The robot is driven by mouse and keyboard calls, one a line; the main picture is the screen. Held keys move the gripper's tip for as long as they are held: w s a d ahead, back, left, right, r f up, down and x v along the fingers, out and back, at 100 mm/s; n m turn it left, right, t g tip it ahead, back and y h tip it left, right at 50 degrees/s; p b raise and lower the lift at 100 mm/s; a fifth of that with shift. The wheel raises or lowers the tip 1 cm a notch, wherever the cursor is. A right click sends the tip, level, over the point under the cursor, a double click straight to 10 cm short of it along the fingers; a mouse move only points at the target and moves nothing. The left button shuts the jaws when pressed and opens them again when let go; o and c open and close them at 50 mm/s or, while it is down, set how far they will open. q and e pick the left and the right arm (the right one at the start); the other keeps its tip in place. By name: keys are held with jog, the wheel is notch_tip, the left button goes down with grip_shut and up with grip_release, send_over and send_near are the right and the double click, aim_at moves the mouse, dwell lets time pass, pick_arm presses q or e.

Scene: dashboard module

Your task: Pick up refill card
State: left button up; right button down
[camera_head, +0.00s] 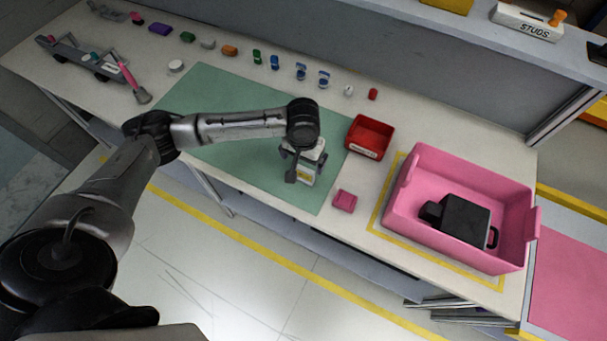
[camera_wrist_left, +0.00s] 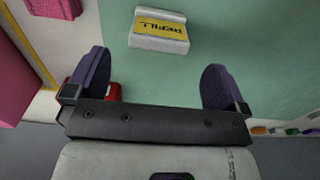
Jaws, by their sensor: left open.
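The refill card (camera_wrist_left: 159,32) is a small white block with a yellow face marked REFILL. It sits on the green mat and also shows in the head view (camera_head: 306,176), just below my left gripper and partly hidden by it. My left gripper (camera_head: 297,166) points down over the mat. In the left wrist view its fingers (camera_wrist_left: 153,78) are wide apart with nothing between them. The card lies ahead of the fingers there, near the top of the picture. My right gripper does not show.
A red bin (camera_head: 371,138) and a small pink block (camera_head: 344,201) stand right of the gripper. A pink crate (camera_head: 412,212) holding a black item is farther right. Several small coloured items line the table's back. The mat's left part (camera_head: 215,95) is clear.

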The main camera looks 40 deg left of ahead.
aim_at(303, 174)
pick_arm(q)
notch_tip(303, 174, down, 3)
jog(key=shift+f, duration=0.2)
jog(key=shift+f+b, duration=0.9)
jog(key=shift+f, duration=1.75)
jog(key=c, duration=0.9)
